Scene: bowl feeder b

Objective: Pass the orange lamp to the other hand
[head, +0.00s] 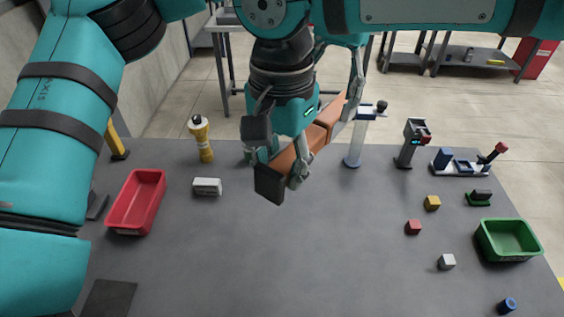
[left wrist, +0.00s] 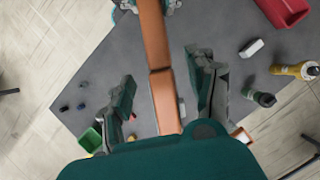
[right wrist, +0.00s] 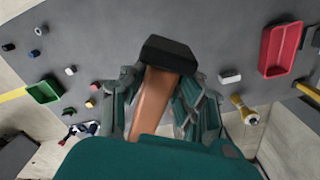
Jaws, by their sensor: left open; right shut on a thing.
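The orange lamp (head: 328,118) is a long block with a black end, held tilted above the table. My right gripper (head: 282,168) is shut on it near the black end; in the right wrist view the black end sticks out past the fingers (right wrist: 158,82). My left gripper shows best in the left wrist view (left wrist: 162,68). It is open, with the lamp's orange body (left wrist: 158,50) running between its spread fingers and gaps visible on both sides. In the head view the left gripper is partly hidden behind the right arm.
The grey table (head: 330,260) bears a red bin (head: 130,222) at left and a green bin (head: 505,252) at right. A yellow bottle (head: 201,140) and a white box (head: 207,187) stand at left. Several small blocks lie at right. The front middle is clear.

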